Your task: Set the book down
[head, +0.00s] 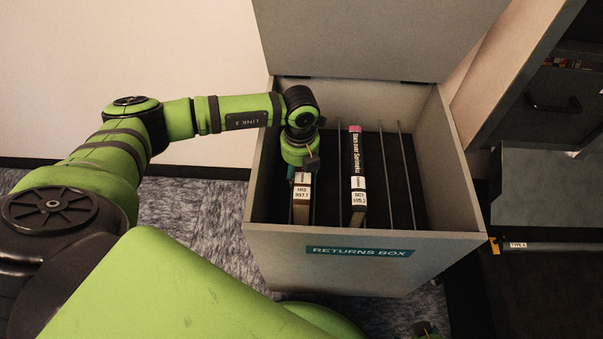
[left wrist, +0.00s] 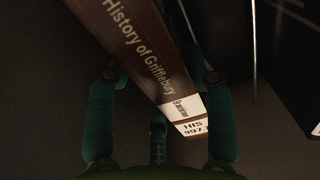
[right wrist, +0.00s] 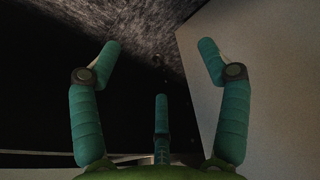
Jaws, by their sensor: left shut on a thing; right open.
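The book is brown, with "History of Grifflebury" on its spine, and shows large in the left wrist view (left wrist: 140,42). In the head view the book (head: 301,201) stands in the left part of the returns box (head: 262,190), its white HIS label facing up. My left gripper (head: 303,163) is shut on the book from above, inside the box. The book's lower end is hidden, so I cannot tell whether it touches the box floor. My right gripper (right wrist: 159,50) is open and empty in the right wrist view.
A black book (head: 356,175) with a white label stands in a middle slot. Thin upright dividers (head: 402,170) split the box; slots on the right are empty. The raised lid (head: 370,40) stands behind. A dark shelf unit (head: 540,180) is at right.

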